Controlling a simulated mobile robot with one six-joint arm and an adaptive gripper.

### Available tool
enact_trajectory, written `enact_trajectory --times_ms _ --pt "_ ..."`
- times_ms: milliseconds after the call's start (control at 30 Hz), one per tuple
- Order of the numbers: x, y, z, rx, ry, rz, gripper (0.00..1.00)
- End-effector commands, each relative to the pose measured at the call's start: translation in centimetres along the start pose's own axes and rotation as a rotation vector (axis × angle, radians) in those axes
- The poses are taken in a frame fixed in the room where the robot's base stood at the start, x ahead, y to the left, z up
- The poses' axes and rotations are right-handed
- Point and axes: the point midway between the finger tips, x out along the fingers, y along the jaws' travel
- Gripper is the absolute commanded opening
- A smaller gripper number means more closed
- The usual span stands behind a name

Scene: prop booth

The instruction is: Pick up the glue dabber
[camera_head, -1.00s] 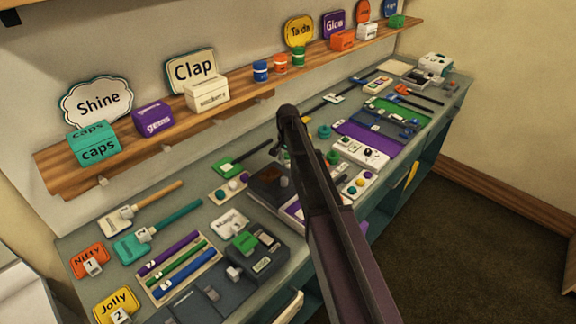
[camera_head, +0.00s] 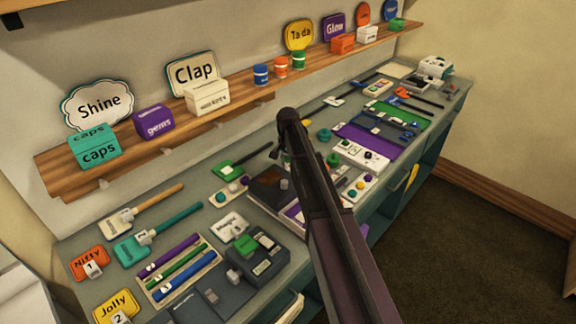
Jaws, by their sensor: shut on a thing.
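My arm (camera_head: 325,190) reaches up from the lower right over the workbench, its dark links across the middle of the picture. Only a small dark part of my gripper (camera_head: 279,156) shows left of the arm, above the bench; its fingertips are hidden. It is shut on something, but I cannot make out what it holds. I cannot pick out the glue dabber with certainty. A green-ended tool with a dark handle (camera_head: 228,168) lies on the bench just left of the gripper. Two brushes, one with a wooden handle (camera_head: 160,197) and one teal (camera_head: 172,221), lie farther left.
The workbench (camera_head: 85,235) is crowded. A tray of coloured rods (camera_head: 212,261), a dark box (camera_head: 262,262) and a purple mat (camera_head: 352,134) lie on it. A wooden shelf (camera_head: 235,105) with boxes, signs and small pots runs above the back edge.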

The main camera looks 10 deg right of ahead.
Motion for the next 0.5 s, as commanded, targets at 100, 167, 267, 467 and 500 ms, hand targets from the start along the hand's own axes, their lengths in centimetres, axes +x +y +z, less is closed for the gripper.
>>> enact_trajectory --times_ms 100,167,267,467,500 --pt "0.0 0.0 0.0 0.000 0.000 0.000 0.00" --pt "-0.1 0.0 0.0 0.000 0.000 0.000 0.00" --pt "-0.3 0.0 0.0 0.000 0.000 0.000 0.00" --pt "-1.4 0.0 0.0 0.000 0.000 0.000 0.00" --pt "-1.7 0.0 0.0 0.000 0.000 0.000 0.00"
